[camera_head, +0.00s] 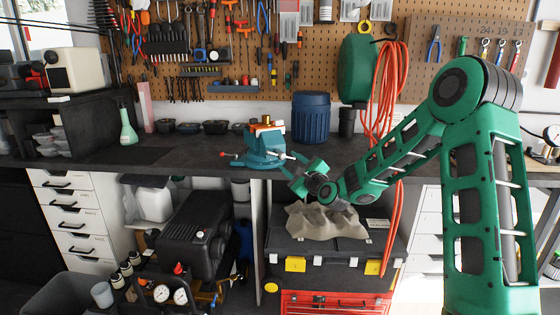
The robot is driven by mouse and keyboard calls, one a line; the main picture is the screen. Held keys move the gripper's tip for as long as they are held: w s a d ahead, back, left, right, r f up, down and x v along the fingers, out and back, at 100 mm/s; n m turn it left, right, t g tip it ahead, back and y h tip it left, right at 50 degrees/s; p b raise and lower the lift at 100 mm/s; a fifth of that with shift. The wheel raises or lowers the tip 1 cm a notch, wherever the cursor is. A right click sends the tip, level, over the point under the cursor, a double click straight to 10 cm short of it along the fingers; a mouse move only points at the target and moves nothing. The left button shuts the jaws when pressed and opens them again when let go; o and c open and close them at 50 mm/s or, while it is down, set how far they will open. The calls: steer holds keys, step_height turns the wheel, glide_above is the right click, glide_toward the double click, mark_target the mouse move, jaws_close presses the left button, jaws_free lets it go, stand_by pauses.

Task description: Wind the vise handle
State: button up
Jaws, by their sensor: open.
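A teal vise (262,146) stands on the dark workbench (370,152), near its front edge and left of centre. An orange-brown block shows at its top. The vise handle (280,155) is a thin light bar at the front right of the vise, partly hard to make out. My gripper (298,170) is at the end of my green arm, just in front and to the right of the vise. It is open, with its fingers pointing toward the handle. I cannot tell whether a finger touches the handle.
A blue bin (311,117) stands behind the vise on the right. A green bottle (127,122) stands to the left. Orange hose (388,95) hangs from the pegboard over the bench edge. Below are a toolbox (325,250) with a cloth (325,222) and a compressor (190,235).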

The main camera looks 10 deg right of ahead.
mark_target(283, 158)
steer(key=x, duration=0.7)
steer(key=shift+c, duration=0.6)
steer(key=shift+s, duration=0.1)
steer(key=c, duration=0.9)
